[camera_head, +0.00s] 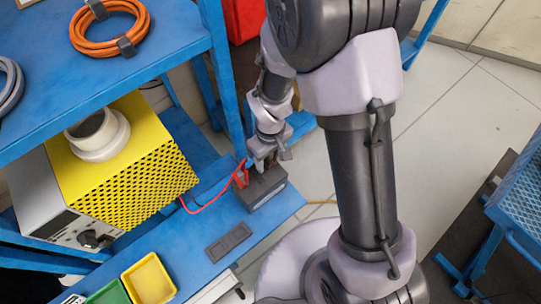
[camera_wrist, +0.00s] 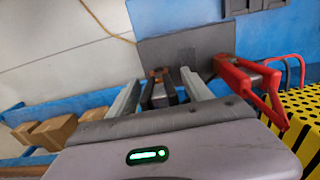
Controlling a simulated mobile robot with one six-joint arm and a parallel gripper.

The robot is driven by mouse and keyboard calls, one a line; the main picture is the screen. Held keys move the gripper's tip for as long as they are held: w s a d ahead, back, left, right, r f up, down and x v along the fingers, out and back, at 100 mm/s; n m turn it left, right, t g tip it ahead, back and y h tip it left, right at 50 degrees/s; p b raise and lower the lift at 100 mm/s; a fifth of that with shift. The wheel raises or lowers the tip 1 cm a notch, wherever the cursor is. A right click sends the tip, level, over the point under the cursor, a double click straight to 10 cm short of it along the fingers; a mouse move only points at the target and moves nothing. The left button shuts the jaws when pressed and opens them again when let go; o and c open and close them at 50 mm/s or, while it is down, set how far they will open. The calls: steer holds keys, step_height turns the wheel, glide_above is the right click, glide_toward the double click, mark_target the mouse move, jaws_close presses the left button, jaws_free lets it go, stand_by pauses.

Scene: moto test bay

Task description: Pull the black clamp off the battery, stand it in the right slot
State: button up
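The dark battery (camera_head: 266,190) sits on the blue lower shelf and shows as a grey box in the wrist view (camera_wrist: 192,45). The black clamp (camera_wrist: 160,90) is at the battery's near edge, between my fingers. My gripper (camera_wrist: 160,92) is open around it, with a gap on each side. In the head view my gripper (camera_head: 264,160) is just above the battery and hides most of the black clamp. A red clamp (camera_head: 240,175) with a red cable is on the battery's other end, right of my fingers in the wrist view (camera_wrist: 250,82). A dark slotted holder (camera_head: 228,242) lies on the shelf.
A yellow perforated charger (camera_head: 125,160) stands left of the battery. A yellow bin (camera_head: 148,280) and a green bin (camera_head: 108,294) are at the shelf's front. A blue upright (camera_head: 222,75) rises behind my gripper. Cardboard boxes (camera_wrist: 52,132) show at left in the wrist view.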

jaws_close()
steer(key=shift+r, duration=0.1)
steer(key=shift+r+p, duration=2.25)
steer(key=shift+r, duration=0.7)
steer(key=shift+r+p, duration=1.95)
steer(key=shift+r, duration=0.6)
steer(key=shift+f, duration=0.2)
